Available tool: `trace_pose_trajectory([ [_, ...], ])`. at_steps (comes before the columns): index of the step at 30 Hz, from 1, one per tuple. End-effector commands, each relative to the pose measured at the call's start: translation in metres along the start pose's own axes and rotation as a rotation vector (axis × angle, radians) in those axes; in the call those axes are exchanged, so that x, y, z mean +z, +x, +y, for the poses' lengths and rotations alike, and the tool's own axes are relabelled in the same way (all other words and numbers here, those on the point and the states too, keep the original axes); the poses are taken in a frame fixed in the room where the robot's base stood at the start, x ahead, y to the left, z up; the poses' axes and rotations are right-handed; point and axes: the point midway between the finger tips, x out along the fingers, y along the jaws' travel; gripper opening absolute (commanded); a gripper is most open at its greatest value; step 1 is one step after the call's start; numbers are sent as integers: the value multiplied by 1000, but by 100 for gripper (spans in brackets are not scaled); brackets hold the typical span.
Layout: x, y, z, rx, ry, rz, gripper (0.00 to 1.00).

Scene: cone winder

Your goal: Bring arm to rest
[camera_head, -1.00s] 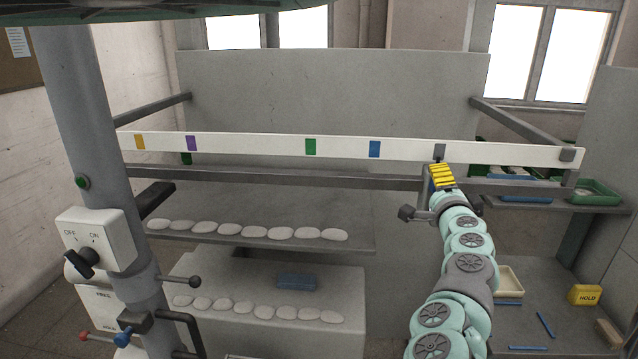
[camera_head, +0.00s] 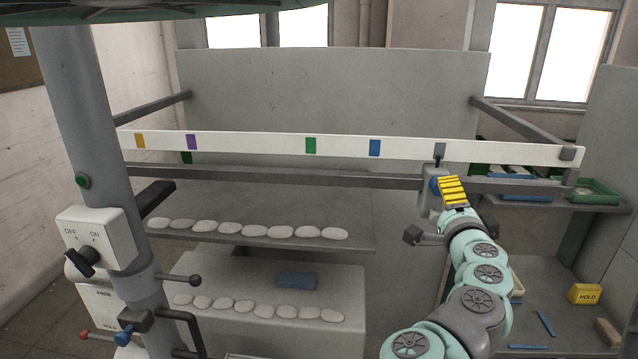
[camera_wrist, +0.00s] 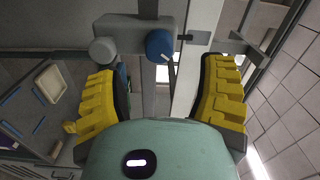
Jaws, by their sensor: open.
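My gripper (camera_head: 453,191) is at the right end of the white marked rail, near its grey marker. In the wrist view my gripper (camera_wrist: 160,100) has its two yellow ridged fingers spread wide with nothing held between them. A grey box-like unit (camera_wrist: 133,30) with a blue round knob (camera_wrist: 160,45) lies just beyond the fingers, apart from them as far as I can tell. In the head view that grey unit (camera_head: 428,203) shows beside the fingers, partly hidden by them. My arm rises from the lower middle right.
The white rail (camera_head: 270,146) and a dark bar (camera_head: 300,177) run across in front. A shelf (camera_head: 350,243) with several white pieces lies left. A grey post with an OFF/ON switch box (camera_head: 95,238) stands far left.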

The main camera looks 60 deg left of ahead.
Motion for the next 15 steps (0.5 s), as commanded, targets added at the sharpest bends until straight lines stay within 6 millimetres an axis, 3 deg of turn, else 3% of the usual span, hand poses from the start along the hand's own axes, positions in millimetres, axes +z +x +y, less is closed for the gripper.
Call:
trace_pose_trajectory([
  [15,1,-7,0,0,-1,-1,70],
])
